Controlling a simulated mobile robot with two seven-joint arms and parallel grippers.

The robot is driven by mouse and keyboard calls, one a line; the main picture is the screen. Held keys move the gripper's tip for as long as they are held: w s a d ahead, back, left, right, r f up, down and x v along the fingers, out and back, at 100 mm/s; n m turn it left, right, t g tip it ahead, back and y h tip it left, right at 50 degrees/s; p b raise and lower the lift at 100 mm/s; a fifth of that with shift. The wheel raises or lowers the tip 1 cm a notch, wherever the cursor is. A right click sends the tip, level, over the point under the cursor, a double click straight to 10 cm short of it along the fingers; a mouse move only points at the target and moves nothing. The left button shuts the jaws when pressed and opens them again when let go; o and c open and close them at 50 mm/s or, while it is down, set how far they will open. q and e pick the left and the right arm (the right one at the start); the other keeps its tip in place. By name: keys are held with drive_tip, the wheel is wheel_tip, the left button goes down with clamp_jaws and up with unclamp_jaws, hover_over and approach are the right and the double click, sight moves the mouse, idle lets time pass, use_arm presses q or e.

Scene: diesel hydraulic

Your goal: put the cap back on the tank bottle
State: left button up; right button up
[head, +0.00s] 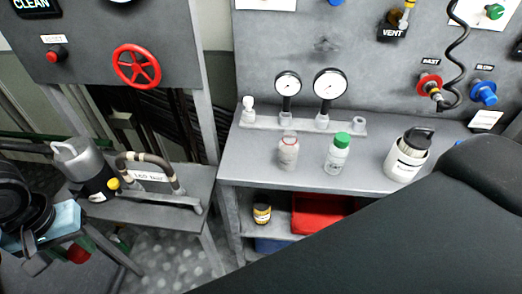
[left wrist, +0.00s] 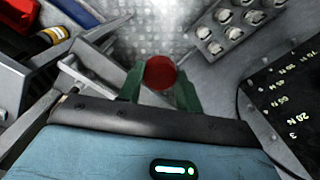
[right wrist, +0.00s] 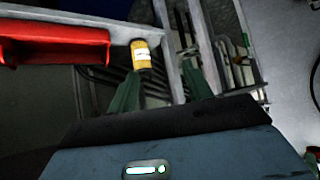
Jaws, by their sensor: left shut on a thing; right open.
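My left gripper (head: 80,251) is low at the left in the head view, left of the bench. Its green fingers are shut on a round red cap (left wrist: 160,72), clear in the left wrist view. A pale, translucent bottle with red markings (head: 288,154) stands upright on the bench with no coloured cap on it. Right of it stands a white bottle with a green cap (head: 337,156). My right gripper (right wrist: 160,88) is open, with nothing visibly held between its fingers. It is not visible in the head view, where a large black arm part of mine covers the lower right.
A white container with a black lid (head: 406,160) stands right of the bottles. Two gauges (head: 330,84) rise behind them. A side table at left holds a metal canister (head: 80,160) and a hose.

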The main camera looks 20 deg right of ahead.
drive_tip(key=o, duration=0.4)
drive_tip(key=w+d+r+t+b, duration=0.1)
drive_tip(key=w+r, duration=0.1)
drive_tip(key=w, duration=0.1)
drive_tip(key=w+r+m+t+h+b, duration=0.1)
drive_tip(key=w+r, duration=0.2)
drive_tip(key=w+d+r+t+b, duration=0.1)
drive_tip(key=w+r+b, duration=0.1)
drive_tip(key=w+r, duration=0.1)
drive_tip(key=shift+w+d+m+t+h, duration=0.25)
drive_tip(key=shift+d+m+t+h, duration=0.05)
drive_tip(key=shift+t+h, duration=0.1)
drive_tip(key=shift+o, duration=0.2)
drive_tip(key=m+t+h+b, duration=0.2)
drive_tip(key=t+h+b, duration=0.1)
drive_tip(key=t, duration=0.2)
approach(292, 159)
use_arm(q)
drive_tip(key=w+a+f+m+g, duration=0.1)
drive_tip(key=w+a+f, duration=0.3)
drive_tip(key=f, duration=0.5)
drive_tip(key=w+a+f+m+g, duration=0.1)
drive_tip(key=w+a+f, duration=0.3)
drive_tip(key=f, duration=0.4)
drive_tip(key=shift+f+m+g, duration=0.35)
drive_tip(key=shift+m+g, duration=0.05)
drive_tip(key=shift+m, duration=0.4)
use_arm(e)
drive_tip(key=shift+w+r, duration=0.3)
drive_tip(key=shift+w, duration=0.05)
